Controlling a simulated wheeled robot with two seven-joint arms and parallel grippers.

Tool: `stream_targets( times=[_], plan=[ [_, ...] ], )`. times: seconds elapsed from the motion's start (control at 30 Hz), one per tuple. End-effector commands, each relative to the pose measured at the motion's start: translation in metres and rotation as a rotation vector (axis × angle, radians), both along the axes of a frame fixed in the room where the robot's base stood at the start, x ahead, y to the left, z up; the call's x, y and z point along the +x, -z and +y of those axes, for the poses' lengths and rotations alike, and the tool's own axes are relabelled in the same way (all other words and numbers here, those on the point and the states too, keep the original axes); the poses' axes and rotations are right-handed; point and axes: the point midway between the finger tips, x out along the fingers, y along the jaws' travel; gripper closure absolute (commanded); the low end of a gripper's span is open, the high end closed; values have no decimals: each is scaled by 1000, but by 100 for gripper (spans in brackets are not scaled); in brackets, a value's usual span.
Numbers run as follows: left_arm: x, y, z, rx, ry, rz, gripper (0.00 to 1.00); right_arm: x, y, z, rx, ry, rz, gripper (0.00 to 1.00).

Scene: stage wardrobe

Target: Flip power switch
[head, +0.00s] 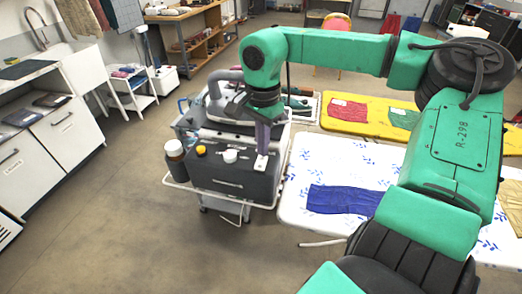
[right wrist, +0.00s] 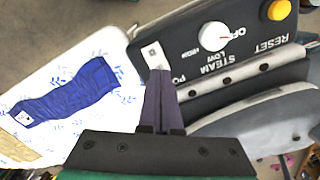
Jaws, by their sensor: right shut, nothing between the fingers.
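The power switch is a small white plate (right wrist: 153,55) on the panel of a dark grey steam station (right wrist: 245,45); the lettering "PO" shows beside it. The fingers hide part of the lettering. The gripper (head: 262,152) points down in the head view. My left gripper is not in view.
Beside the switch are a white steam dial (right wrist: 214,36) and a yellow reset button (right wrist: 279,10). An ironing board (head: 310,165) with a blue cloth (head: 340,199) lies to the right. Floor at left is clear.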

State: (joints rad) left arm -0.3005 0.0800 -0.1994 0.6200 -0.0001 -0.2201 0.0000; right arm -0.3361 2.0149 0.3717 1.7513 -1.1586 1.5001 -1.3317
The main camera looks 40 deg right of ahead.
Motion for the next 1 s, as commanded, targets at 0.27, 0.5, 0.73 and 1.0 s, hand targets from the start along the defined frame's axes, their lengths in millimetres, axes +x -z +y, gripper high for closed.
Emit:
stream_targets(
  times=[0.27, 0.5, 0.73, 1.0],
  plan=[
    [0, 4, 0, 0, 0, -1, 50, 0, 5, 0, 0, 0, 0, 100],
    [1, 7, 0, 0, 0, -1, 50, 0, 9, 0, 0, 0, 0, 100],
    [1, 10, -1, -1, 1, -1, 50, 0, 12, 0, 0, 0, 0, 100],
    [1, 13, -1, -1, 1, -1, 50, 0, 16, 0, 0, 0, 1, 100]
  ],
)
